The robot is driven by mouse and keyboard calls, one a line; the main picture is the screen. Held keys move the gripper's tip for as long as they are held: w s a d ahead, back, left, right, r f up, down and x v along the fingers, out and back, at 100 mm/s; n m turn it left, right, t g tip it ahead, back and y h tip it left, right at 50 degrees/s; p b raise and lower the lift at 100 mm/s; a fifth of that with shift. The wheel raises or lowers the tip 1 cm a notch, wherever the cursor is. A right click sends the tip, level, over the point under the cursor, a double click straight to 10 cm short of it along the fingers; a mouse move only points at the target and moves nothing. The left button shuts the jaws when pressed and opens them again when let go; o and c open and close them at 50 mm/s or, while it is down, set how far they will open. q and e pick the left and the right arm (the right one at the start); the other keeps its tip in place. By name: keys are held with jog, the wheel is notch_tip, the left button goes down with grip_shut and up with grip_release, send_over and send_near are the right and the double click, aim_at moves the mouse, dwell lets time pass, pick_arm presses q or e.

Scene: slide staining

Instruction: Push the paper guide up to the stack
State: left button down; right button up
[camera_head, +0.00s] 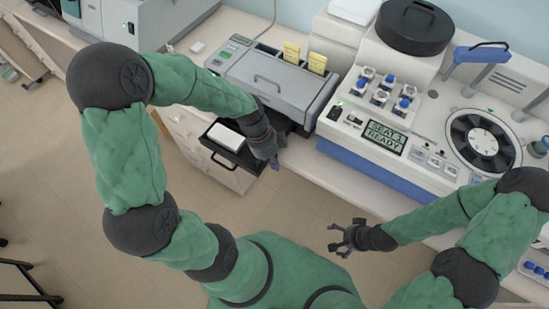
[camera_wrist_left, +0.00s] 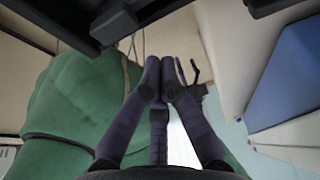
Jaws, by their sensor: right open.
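A stack of white paper (camera_head: 226,136) lies in a dark pulled-out tray (camera_head: 246,158) in front of the grey printer-like machine (camera_head: 277,85). The paper guide cannot be made out in the head view; my left gripper and forearm cover the tray's right part. My left gripper (camera_head: 271,160) points down at the tray's right side, to the right of the stack. In the left wrist view its fingers (camera_wrist_left: 161,65) are together at the tips, with nothing visible between them; contact with the guide cannot be told. My right gripper (camera_head: 343,238) is open and empty, above the floor before the bench.
A white stainer with a round carousel (camera_head: 482,142) and a screen reading "SEAT 1 READY" (camera_head: 384,137) stands to the right. Yellow sheets (camera_head: 291,53) stick up from the grey machine. Dark edges (camera_wrist_left: 85,20) hang close above my left gripper in its wrist view.

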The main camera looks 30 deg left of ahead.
pick_arm(q)
jog(key=a, duration=0.2)
jog(key=shift+a, duration=0.4)
jog(key=shift+r, duration=0.1)
jog(key=a, duration=0.5)
jog(key=a+b, duration=0.1)
jog(key=a, duration=0.2)
jog(key=shift+w+a, duration=0.3)
jog(key=shift+w, duration=0.1)
jog(key=shift+d, duration=0.1)
